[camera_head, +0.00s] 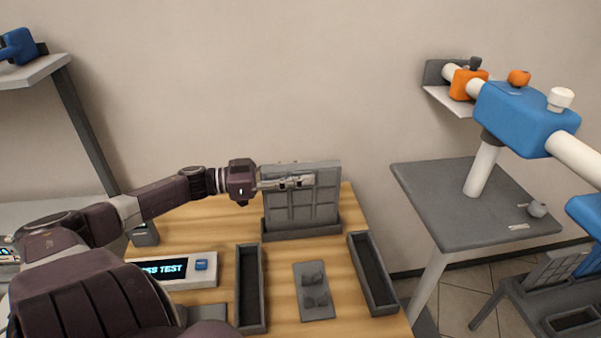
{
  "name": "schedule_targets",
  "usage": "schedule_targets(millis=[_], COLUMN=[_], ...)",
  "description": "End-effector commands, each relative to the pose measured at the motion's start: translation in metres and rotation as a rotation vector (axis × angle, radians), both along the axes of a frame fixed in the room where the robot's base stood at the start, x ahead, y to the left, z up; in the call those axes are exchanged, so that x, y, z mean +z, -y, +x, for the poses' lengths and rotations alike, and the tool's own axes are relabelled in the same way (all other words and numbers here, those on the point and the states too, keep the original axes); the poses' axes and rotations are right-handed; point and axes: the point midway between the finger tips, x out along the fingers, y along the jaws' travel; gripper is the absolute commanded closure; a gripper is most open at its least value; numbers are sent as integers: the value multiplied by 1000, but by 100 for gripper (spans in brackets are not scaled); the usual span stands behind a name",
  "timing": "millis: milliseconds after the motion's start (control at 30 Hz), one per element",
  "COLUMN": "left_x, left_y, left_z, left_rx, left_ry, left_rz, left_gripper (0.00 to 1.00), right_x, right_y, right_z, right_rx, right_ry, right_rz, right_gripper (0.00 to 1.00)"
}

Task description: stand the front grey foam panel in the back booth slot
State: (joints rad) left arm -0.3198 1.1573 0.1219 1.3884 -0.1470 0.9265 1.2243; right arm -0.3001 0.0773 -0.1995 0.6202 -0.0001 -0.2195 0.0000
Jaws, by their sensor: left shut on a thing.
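The grey foam panel (300,210), with a grid of squares on its face, stands upright at the back of the wooden table. My left gripper (297,181) reaches in from the left and is shut on the panel near its upper part. The panel's lower edge is at the grey back booth slot (302,231), whose front wall hides the bottom. I cannot tell whether the panel rests on the slot's floor. My right gripper is not in view.
Long dark slots stand at left (249,290) and right (374,275). Between them lies a grey plate (314,291) with two dark lumps. A display box (190,270) sits left. A blue-and-white jointed machine (520,118) stands on a grey table (440,195) at right.

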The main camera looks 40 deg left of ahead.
Motion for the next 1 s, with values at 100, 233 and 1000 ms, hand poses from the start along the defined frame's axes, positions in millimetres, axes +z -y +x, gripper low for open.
schedule_targets(millis=[100,233,1000], left_x=[1,0,-11], left_y=[0,0,0], left_z=[0,0,0], left_rx=[0,0,0], left_ry=[1,1,1], left_rz=[-1,-1,-1], left_gripper=[100,100,100], right_x=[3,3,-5], right_y=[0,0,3], right_z=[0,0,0], right_rx=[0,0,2], right_ry=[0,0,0], right_rz=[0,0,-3], right_gripper=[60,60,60])
